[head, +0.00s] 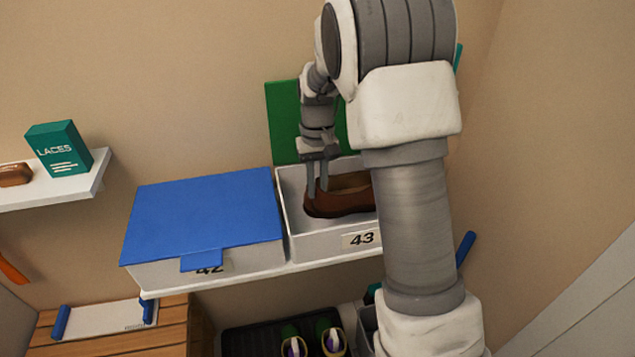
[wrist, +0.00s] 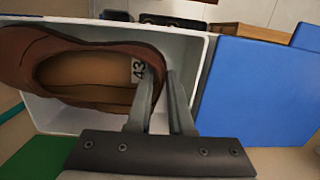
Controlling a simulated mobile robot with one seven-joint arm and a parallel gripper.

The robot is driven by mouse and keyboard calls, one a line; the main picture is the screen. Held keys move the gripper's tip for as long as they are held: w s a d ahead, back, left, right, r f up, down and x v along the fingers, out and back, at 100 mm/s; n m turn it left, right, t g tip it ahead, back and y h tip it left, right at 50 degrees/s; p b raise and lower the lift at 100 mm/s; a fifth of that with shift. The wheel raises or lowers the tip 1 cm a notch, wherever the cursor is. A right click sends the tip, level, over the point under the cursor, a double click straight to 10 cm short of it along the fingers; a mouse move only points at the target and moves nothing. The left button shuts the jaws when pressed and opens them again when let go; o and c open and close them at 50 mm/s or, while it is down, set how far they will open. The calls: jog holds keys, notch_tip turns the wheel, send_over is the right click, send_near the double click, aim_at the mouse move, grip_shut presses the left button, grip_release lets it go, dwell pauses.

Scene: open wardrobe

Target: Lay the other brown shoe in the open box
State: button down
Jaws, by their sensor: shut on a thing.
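A brown shoe (head: 340,203) is at the open white box (head: 312,246) labelled 43, whose green lid (head: 284,125) stands up behind it. My gripper (head: 317,192) points down and is shut on the shoe's wall at one end. In the wrist view the fingers (wrist: 160,82) pinch the rim beside the 43 tag of the shoe (wrist: 75,98). There the shoe's far end overlaps the rim of the box (wrist: 190,45). I cannot tell whether the sole touches the box floor. My arm hides the box's right part in the head view; no second brown shoe shows.
A closed box with a blue lid (head: 205,215), labelled 42, stands close on the left on the same white shelf (head: 200,285). A green laces box (head: 60,148) is on a shelf at far left. Below are a wooden slatted bench (head: 110,335) and a dark tray with shoes (head: 265,338).

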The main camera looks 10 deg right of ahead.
jog(key=shift+f+b, duration=3.6)
jog(key=shift+f, duration=2.2)
jog(key=shift+c, duration=1.7)
grip_release()
jog(key=shift+r+p, duration=4.9)
jog(key=shift+r, duration=2.15)
